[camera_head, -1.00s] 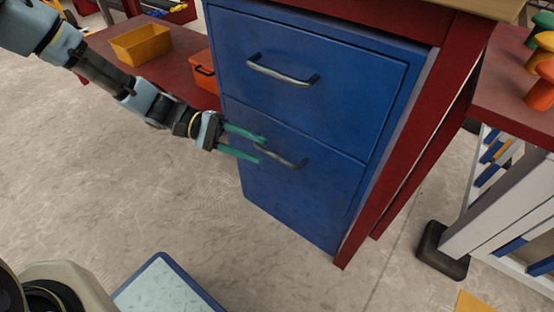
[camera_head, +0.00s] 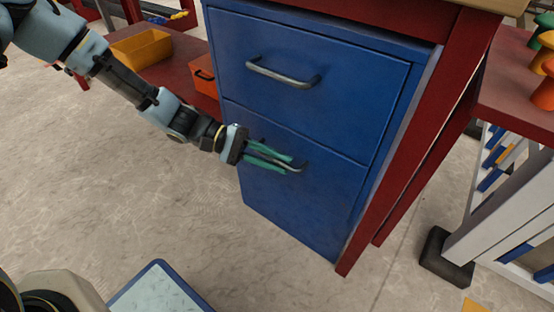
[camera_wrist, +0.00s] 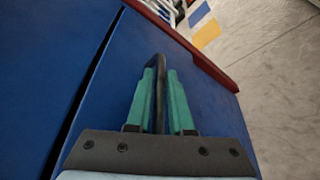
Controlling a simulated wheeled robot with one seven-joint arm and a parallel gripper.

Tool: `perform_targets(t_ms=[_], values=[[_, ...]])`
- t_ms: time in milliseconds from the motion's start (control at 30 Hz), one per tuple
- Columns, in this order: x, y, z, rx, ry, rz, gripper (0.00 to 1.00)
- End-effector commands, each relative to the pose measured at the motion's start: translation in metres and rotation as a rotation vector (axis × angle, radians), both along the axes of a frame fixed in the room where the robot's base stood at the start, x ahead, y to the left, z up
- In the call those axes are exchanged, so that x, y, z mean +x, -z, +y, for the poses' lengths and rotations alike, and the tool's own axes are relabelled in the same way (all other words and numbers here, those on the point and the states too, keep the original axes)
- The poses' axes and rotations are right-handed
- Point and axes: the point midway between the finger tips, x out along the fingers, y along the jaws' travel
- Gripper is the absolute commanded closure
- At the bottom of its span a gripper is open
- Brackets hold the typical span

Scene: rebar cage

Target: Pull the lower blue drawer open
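The lower blue drawer (camera_head: 310,205) is the bottom front of a blue cabinet, and it sits flush with the cabinet. Its curved metal handle (camera_head: 297,167) is at the drawer's upper part. My gripper (camera_head: 288,163) is at this handle, its green fingers one on each side of the bar. In the wrist view the handle (camera_wrist: 158,75) runs between the two fingers of my gripper (camera_wrist: 161,80), which lie close against it. The drawer front (camera_wrist: 215,95) shows there too, with a dark seam at the left.
The upper blue drawer (camera_head: 330,100) is closed above, with its own handle (camera_head: 283,75). A red table leg (camera_head: 415,140) stands right of the cabinet. Yellow (camera_head: 140,47) and orange (camera_head: 203,80) bins sit on a red shelf at left.

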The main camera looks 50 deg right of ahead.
Motion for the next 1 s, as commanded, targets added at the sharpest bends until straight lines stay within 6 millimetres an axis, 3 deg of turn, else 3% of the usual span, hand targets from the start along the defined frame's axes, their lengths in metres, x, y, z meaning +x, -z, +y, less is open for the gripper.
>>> perform_targets(t_ms=[167, 1000], values=[[0.0001, 0.0, 0.0, 0.0, 0.0, 0.0, 1.0], [0.0005, 0.0003, 0.0001, 0.0, -0.001, -0.001, 1.0]])
